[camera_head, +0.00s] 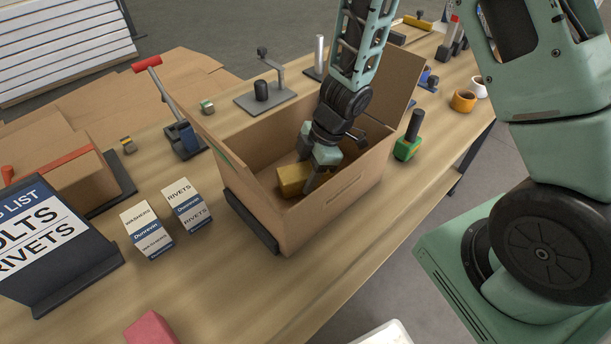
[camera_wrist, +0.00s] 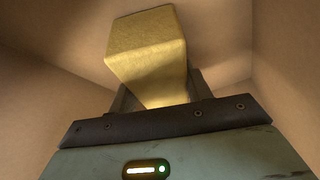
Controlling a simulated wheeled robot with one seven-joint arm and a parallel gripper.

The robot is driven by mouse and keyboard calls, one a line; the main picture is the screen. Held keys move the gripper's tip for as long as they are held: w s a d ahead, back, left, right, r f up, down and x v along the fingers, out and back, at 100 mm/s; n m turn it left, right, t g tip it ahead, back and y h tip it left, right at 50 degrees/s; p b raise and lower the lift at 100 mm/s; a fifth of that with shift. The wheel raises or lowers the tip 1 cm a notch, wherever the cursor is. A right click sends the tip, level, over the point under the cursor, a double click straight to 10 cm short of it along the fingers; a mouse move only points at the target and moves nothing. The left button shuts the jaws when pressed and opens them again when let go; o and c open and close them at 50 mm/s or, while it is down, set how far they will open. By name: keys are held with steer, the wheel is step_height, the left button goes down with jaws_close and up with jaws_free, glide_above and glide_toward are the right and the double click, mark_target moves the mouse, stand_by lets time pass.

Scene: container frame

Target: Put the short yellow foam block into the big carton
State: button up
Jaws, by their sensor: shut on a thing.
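The big carton (camera_head: 309,219) stands open on the wooden bench, its flaps spread. My gripper (camera_head: 312,177) reaches down inside it and is shut on the short yellow foam block (camera_head: 291,179). The block lies within the carton walls, low in the opening. In the wrist view the yellow block (camera_wrist: 147,50) sticks out beyond the jaws, with brown cardboard walls around it. The fingertips are partly hidden by the block. I cannot tell whether the block touches the carton floor.
Two small printed boxes, one marked rivets (camera_head: 187,204) and one marked washers (camera_head: 147,230), stand left of the carton. A dark sign (camera_head: 52,245) is further left. A green block with a black handle (camera_head: 407,146) stands close to the carton's right. The bench front is mostly clear.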

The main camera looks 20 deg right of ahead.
steer(key=shift+f, duration=0.1)
steer(key=o, duration=1)
